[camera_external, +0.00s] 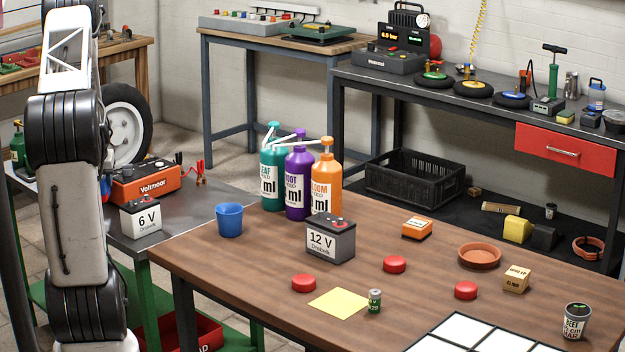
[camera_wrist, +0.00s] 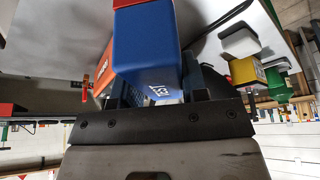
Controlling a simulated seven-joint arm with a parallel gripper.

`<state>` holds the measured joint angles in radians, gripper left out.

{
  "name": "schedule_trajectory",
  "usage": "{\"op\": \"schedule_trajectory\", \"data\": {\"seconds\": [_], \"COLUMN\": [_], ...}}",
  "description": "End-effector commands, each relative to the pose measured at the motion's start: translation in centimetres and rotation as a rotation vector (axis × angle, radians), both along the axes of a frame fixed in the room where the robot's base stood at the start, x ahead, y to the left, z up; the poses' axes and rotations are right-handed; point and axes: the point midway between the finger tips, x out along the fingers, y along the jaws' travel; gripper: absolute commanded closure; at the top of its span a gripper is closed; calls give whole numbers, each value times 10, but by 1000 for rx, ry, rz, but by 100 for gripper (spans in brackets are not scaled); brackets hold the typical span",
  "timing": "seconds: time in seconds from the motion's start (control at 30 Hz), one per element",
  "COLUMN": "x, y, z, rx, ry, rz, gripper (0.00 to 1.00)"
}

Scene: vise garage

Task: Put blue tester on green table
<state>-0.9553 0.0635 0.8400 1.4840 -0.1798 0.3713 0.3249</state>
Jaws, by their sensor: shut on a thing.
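The blue tester (camera_wrist: 150,52) shows in the wrist view, a blue block with a red end and white lettering that reads TEST in part. My gripper (camera_wrist: 154,88) is shut on it, with a dark finger on each side. In the external view my arm mostly hides the gripper and tester; only a small blue and red patch (camera_external: 105,186) shows beside the arm. The green table (camera_external: 188,204) has a grey metal top and green legs at the left. Its grey top also shows behind the tester in the wrist view (camera_wrist: 212,22). I cannot tell whether the tester touches it.
An orange Voltmoor box (camera_external: 146,183) and a 6 V battery (camera_external: 141,216) stand on the green table. The brown table (camera_external: 225,265) adjoins at right, with a blue cup (camera_external: 229,220), bottles (camera_external: 298,183) and a 12 V battery (camera_external: 330,240). Grey top right of the 6 V battery is clear.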

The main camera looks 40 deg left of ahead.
Motion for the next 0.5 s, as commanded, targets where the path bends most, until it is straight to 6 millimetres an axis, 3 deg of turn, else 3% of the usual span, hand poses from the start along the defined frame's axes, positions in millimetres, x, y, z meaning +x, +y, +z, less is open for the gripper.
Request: {"op": "schedule_trajectory", "data": {"seconds": [0.5], "x": [0], "y": [0], "z": [-40], "rx": [-1], "ry": [2], "rz": [-1], "gripper": [92]}}
